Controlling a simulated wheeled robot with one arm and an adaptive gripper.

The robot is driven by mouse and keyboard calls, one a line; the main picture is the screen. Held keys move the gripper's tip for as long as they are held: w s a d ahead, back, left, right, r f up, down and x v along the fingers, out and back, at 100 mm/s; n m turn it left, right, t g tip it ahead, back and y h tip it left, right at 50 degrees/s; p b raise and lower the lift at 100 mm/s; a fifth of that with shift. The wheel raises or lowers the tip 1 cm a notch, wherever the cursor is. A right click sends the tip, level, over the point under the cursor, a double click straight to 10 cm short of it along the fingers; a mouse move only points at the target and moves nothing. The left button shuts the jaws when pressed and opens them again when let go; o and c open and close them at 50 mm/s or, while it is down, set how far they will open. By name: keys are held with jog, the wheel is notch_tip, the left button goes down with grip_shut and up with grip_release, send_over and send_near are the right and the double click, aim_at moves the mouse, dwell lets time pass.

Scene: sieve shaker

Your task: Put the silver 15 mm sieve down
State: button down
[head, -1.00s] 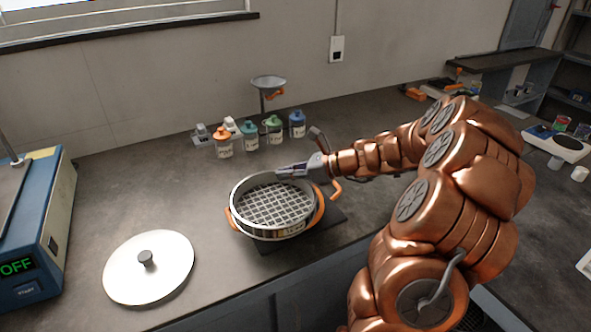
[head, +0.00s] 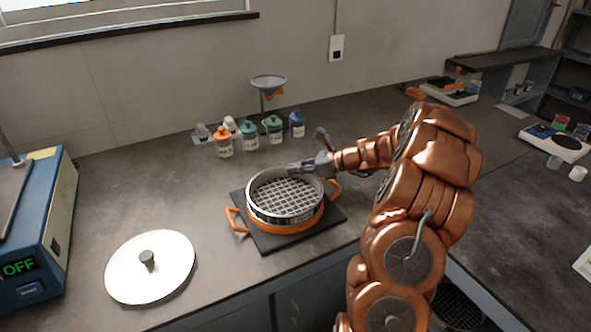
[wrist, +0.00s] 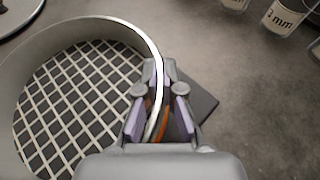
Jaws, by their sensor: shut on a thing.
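The silver sieve (head: 256,205) has a round metal wall and a coarse square mesh; it also shows at the left of the wrist view (wrist: 95,28). My gripper (head: 302,167) is shut on the far right part of its rim, with one finger on each side of the wall in the wrist view (wrist: 160,92). The sieve is about level, directly over an orange ring-shaped part with two orange handles (head: 236,221), which stands on a black square mat (head: 275,243). I cannot tell whether the sieve touches the orange part.
A round silver lid (head: 172,275) with a dark knob lies at front left. A blue machine (head: 40,225) reading OFF stands at far left. Several small bottles (head: 248,136) and a funnel on a stand (head: 269,83) are behind. The bench between lid and bottles is clear.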

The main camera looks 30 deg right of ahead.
jog(key=shift+f, duration=0.2)
jog(key=c, duration=1.3)
grip_release()
